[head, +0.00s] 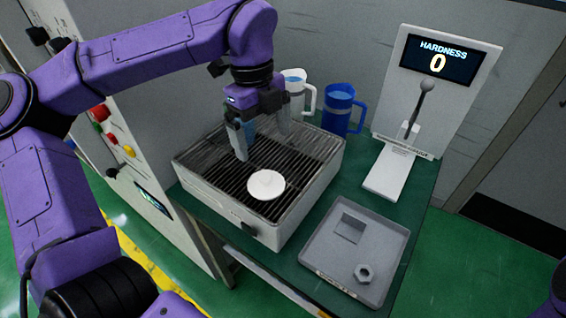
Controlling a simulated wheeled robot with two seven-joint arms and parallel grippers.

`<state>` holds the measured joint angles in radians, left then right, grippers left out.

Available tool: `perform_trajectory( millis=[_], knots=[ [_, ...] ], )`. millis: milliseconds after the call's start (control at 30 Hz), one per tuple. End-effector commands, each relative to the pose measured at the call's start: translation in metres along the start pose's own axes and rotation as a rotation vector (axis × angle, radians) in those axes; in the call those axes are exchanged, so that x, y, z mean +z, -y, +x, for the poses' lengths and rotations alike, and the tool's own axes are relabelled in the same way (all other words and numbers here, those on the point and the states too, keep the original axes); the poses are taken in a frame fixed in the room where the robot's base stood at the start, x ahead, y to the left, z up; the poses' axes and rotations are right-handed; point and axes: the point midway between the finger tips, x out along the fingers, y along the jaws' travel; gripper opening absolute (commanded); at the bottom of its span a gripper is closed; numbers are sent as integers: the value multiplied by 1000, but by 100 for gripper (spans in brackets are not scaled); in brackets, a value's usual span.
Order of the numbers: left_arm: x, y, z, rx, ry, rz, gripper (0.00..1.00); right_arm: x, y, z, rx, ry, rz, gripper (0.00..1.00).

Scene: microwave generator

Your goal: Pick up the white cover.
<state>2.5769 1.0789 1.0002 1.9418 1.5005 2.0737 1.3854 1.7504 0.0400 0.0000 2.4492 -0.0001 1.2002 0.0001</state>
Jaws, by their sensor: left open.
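The white cover (266,185) is a round disc with a small raised knob. It lies on the dark slatted grate of a grey box (289,226), near the box's front. My left gripper (262,145) points down above the grate, behind the cover and slightly to its left. Its two fingers are apart, with nothing seen between them. The gripper does not touch the cover. My right gripper is not in view; only a bit of purple shows at the right edge.
A white jug (297,91) and a blue jug (339,110) stand behind the box. A hardness tester (433,66) reading 0 stands at the right. A grey tray (316,254) with a hex nut (364,273) lies in front. A panel with buttons (112,138) is at the left.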

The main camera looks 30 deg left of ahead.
Motion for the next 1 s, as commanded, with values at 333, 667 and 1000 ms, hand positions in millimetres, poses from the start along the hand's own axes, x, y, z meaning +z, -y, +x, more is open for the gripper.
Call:
perform_trajectory(
  millis=[333,667,1000],
  knots=[
    [1,-2,51,2,-1,-3,100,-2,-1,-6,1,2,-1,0],
    [2,-5,101,3,0,-1,100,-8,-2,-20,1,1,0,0],
    [1,-4,105,0,1,1,67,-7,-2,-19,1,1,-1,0]
  ],
)
